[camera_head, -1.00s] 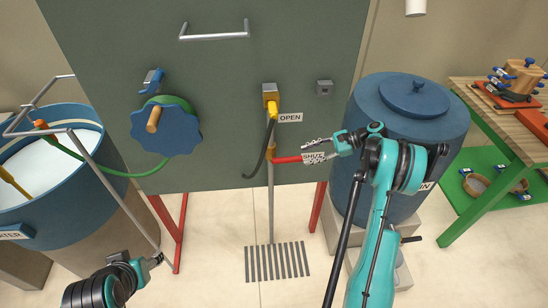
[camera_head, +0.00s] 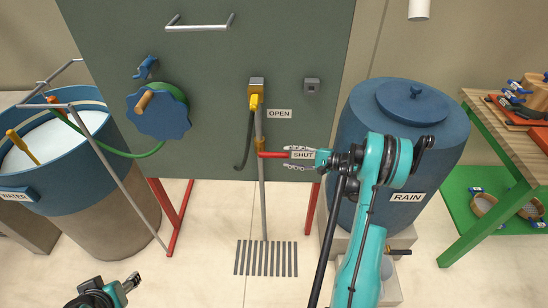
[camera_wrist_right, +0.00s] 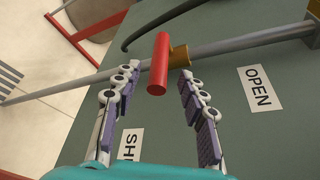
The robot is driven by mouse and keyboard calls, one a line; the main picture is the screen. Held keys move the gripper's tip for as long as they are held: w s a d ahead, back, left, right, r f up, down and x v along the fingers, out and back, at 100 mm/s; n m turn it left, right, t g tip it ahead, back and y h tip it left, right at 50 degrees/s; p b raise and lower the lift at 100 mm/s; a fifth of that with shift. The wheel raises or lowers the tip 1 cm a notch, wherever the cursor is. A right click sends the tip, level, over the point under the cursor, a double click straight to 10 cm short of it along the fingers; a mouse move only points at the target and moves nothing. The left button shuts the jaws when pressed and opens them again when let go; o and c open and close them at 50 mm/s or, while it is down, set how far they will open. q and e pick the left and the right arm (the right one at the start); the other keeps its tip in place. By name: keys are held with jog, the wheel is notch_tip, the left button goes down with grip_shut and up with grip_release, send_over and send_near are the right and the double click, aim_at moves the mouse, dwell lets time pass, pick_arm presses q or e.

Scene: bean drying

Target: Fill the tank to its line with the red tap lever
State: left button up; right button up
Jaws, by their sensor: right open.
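The red tap lever (camera_head: 273,154) points right from the brass valve (camera_head: 261,145) on the grey pipe, toward the SHUT label (camera_head: 303,155). My right gripper (camera_head: 288,158) is open, with its fingers above and below the lever's free end. In the right wrist view the lever (camera_wrist_right: 159,65) stands between the open fingertips (camera_wrist_right: 159,77), with gaps on both sides. The blue tank (camera_head: 75,185) at left holds pale water (camera_head: 60,138); I cannot make out its line. My left gripper (camera_head: 132,282) is low at left, away from everything; its opening is unclear.
A green hose (camera_head: 120,153) runs from the blue reel (camera_head: 160,112) to the tank. A blue RAIN barrel (camera_head: 350,120) stands close behind my right arm. A grey rail (camera_head: 120,185) slants beside the tank. A wooden table (camera_head: 490,125) is at far right. The floor around the grate is clear.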

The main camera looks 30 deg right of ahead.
aim_at(283, 156)
jog(key=b+x, duration=0.1)
jog(key=x, duration=0.5)
jog(key=shift+f+b, duration=0.1)
jog(key=shift+b, duration=0.25)
grip_shut()
jog(key=shift+a, duration=0.1)
